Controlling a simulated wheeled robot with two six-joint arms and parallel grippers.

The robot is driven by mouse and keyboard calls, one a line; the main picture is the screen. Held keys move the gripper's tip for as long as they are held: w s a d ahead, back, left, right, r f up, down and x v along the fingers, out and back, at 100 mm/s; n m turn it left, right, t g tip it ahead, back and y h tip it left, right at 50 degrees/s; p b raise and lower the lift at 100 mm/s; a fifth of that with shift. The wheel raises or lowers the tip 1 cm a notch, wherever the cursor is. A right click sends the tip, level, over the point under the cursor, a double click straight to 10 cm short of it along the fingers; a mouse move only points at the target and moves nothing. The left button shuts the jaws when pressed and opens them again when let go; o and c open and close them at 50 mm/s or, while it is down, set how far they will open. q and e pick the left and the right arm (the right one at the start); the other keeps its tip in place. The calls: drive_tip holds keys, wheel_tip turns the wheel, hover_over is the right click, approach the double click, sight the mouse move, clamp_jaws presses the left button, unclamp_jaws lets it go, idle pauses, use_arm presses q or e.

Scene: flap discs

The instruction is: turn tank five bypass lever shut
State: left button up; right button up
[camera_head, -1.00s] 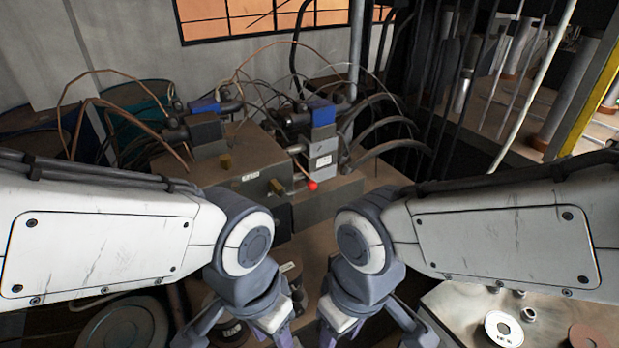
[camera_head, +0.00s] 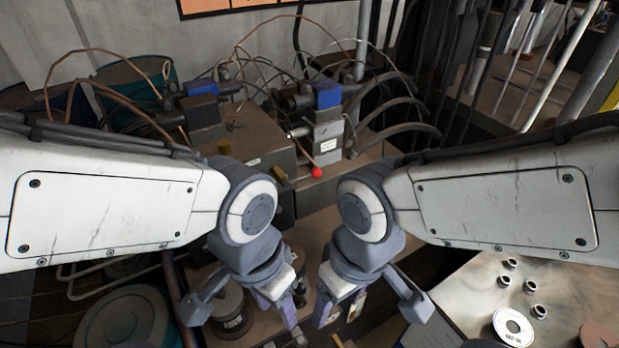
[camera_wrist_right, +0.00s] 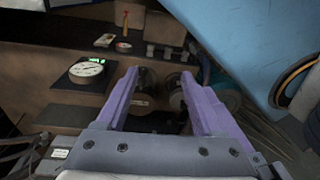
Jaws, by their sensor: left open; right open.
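A small lever with a red ball knob (camera_head: 317,172) sticks out at the front of a blue-and-grey valve block (camera_head: 326,128) on the machine. A white label is on the block, too small to read, so I cannot tell whether this is the tank five bypass lever. My left gripper (camera_head: 280,308) is open and empty, below and to the left of the knob in the head view. My right gripper (camera_head: 338,308) is open and empty, below and slightly right of it. In the right wrist view, the right gripper's purple fingers (camera_wrist_right: 160,95) are apart, with round dark parts beyond them.
A table (camera_head: 460,300) at lower right bears a white disc (camera_head: 513,327) and several small metal rings. Hoses and cables crowd around the valve blocks. The right wrist view shows a round white dial (camera_wrist_right: 86,70) and a thin orange-red upright piece (camera_wrist_right: 125,22).

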drive_tip(key=w+a+f+m+t+y+b, duration=0.1)
drive_tip(key=w+a+f+m+t+b, duration=0.25)
drive_tip(key=w, duration=0.55)
drive_tip(key=m+t+y+b, duration=0.2)
drive_tip(key=m+t+b, duration=0.3)
drive_tip(key=m+t, duration=0.8)
approach(317, 177)
drive_tip(key=w+n, duration=0.1)
drive_tip(key=shift+t, duration=0.45)
drive_tip(key=p+x, duration=0.1)
drive_tip(key=x, duration=0.5)
drive_tip(key=p+x, duration=0.1)
drive_tip(key=x, duration=0.2)
drive_tip(key=shift+a+f+p, duration=0.15)
drive_tip(key=shift+f+p, duration=0.2)
drive_tip(key=shift+x, duration=0.8)
drive_tip(key=shift+f, duration=0.15)
clamp_jaws()
